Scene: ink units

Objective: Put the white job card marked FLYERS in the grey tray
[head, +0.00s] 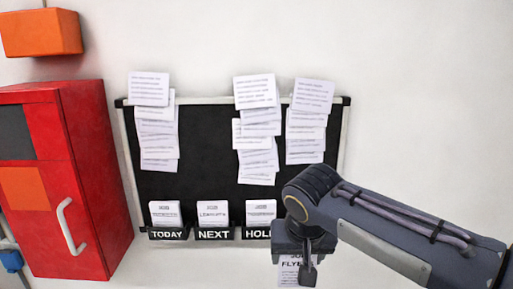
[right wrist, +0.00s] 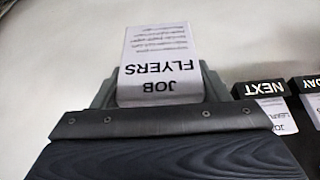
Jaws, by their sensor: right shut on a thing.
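My right gripper is shut on the card's JOB end. In the head view my gripper and arm hide part of the card. I do not see a grey tray in either view. My left gripper is not in view.
A black board (head: 205,190) with pinned papers hangs on the white wall. Pockets marked TODAY (head: 167,233), NEXT (head: 214,233) and HOLD (head: 257,233) hold other cards along its bottom. A red cabinet (head: 85,180) stands left, below an orange box (head: 40,33).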

